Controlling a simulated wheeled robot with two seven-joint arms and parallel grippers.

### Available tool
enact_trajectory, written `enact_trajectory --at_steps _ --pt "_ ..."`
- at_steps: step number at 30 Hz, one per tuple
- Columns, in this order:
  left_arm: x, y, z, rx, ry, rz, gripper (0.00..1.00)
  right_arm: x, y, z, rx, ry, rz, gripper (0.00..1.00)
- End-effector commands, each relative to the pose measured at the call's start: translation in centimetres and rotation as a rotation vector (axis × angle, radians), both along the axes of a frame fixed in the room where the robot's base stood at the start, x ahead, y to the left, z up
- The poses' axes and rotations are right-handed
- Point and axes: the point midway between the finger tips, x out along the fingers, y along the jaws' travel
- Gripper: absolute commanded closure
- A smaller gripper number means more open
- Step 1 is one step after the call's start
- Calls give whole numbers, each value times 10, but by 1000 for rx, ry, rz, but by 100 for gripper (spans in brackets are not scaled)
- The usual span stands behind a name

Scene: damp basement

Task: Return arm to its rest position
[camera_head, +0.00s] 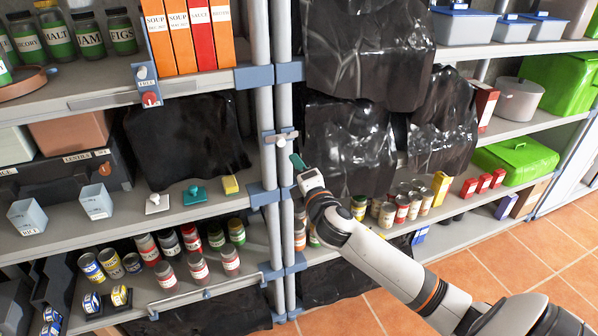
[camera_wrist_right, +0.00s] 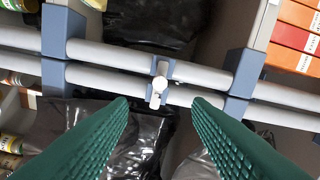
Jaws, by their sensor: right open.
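My right arm comes in from the lower right in the head view. Its gripper (camera_head: 297,164) is held in front of the grey shelf posts. In the right wrist view the two green ribbed fingers of this gripper (camera_wrist_right: 160,115) stand wide apart with nothing between them. Ahead of them a white knob on a blue-grey clamp (camera_wrist_right: 159,82) sits on the paired posts. The same clamp (camera_head: 281,136) shows just above the gripper in the head view. I cannot tell the exact gap between fingers and clamp. My left gripper is not in view.
Shelves hold jars (camera_head: 90,37), orange and red boxes (camera_head: 178,35), cans (camera_head: 168,274), blue-lidded bins (camera_head: 465,25) and a green box (camera_head: 515,158). Black plastic sheets (camera_head: 365,50) hang across the shelf openings. Tiled floor (camera_head: 540,255) at the lower right is clear.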

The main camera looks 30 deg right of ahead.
Motion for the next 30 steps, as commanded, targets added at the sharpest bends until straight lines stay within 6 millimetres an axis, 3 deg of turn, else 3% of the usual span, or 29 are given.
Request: enact_trajectory --at_steps 11,14,17,23,26,30 --pt "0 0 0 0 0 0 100 0 0 -1 0 1 0 55" --pt "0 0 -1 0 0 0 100 1 -1 -13 21 20 -3 55" --pt "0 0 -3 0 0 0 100 2 -6 -54 86 81 -16 55" --pt "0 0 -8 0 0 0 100 -18 -14 -197 337 285 -79 55" --pt "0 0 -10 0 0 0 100 -43 -11 -270 472 385 -128 55" --pt "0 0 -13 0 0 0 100 -93 -2 -366 655 517 -218 55"
